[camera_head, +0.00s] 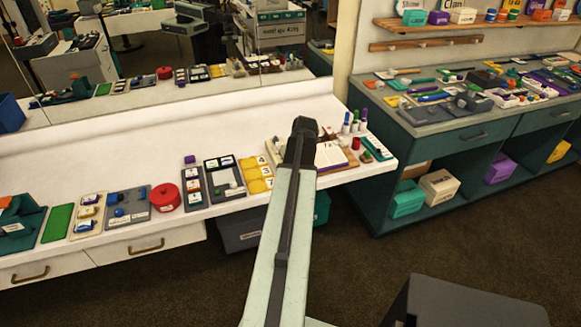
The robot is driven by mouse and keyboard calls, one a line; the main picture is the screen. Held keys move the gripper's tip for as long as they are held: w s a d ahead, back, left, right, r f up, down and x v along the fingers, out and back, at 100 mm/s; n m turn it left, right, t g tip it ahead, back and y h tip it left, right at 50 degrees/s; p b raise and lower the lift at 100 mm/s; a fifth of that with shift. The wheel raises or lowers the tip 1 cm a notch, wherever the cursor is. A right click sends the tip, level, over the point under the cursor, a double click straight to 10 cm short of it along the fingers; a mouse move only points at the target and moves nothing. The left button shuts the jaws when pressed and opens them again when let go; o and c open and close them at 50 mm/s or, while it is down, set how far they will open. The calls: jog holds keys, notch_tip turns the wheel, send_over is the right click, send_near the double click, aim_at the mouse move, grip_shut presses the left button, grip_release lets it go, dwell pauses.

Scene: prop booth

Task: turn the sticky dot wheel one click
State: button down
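My arm reaches out over the white counter (120,158) from the bottom of the view. My gripper (304,128) is the dark end of it, seen from behind, near the counter's right end. Its fingers are hidden, so I cannot tell whether it is open or holds anything. A red round thing with a small pale label (165,197) sits at the counter's front edge, left of my gripper and well apart from it. I cannot tell whether this is the sticky dot wheel. Some things behind my arm are partly hidden.
A grey tray with a blue item (127,205), a dark tray (222,179) and a yellow tray (257,176) line the front edge. Small bottles (355,126) stand at the right end. A mirror backs the counter. A teal bench (430,123) is crowded; the counter's back strip is clear.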

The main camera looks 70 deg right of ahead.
jog(key=shift+s+d, duration=0.1)
jog(key=shift+d, duration=0.05)
jog(key=c, duration=1.1)
grip_release()
jog(key=shift+o, duration=0.2)
jog(key=p+v, duration=0.7)
jog(key=shift+r, duration=0.35)
